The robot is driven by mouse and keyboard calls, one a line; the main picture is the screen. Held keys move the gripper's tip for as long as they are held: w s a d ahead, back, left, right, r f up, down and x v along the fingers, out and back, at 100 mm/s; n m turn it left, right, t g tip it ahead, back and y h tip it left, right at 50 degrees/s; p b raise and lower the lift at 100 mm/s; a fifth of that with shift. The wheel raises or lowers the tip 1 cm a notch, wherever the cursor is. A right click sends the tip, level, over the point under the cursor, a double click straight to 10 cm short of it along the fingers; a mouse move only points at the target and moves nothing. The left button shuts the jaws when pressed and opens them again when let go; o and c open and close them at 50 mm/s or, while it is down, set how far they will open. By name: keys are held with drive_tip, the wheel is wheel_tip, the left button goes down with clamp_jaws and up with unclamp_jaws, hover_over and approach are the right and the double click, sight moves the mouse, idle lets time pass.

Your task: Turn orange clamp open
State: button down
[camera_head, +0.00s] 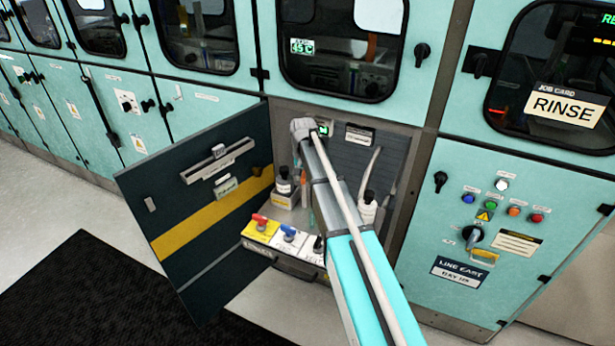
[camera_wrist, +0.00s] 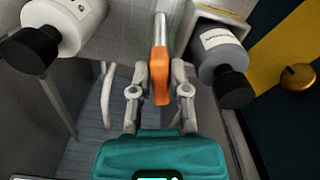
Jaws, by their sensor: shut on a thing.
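The orange clamp (camera_wrist: 159,72) is in the middle of the wrist view, on the end of a grey metal tube (camera_wrist: 161,28). Its orange lever points back toward my gripper, roughly in line with the tube. My gripper (camera_wrist: 159,93) is shut on the lever, with one finger on each side. In the head view my arm reaches into the open cabinet and hides my gripper. A small orange piece (camera_head: 304,177) shows just left of the arm there; I cannot tell if it is the clamp.
In the wrist view, a white bottle (camera_wrist: 68,22) and a grey bottle (camera_wrist: 222,55) with black caps flank the tube closely. The cabinet door (camera_head: 200,235) stands open on the left. Red, blue and black-handled valves (camera_head: 288,238) sit at the cabinet's front. A pale hose (camera_head: 372,168) hangs right.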

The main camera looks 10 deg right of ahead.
drive_tip(key=shift+w+a+m, duration=0.1)
drive_tip(key=shift+w+m, duration=0.1)
drive_tip(key=shift+m, duration=1.5)
drive_tip(key=c, duration=0.6)
unclamp_jaws()
drive_tip(key=shift+s, duration=0.1)
drive_tip(key=shift+r, duration=0.1)
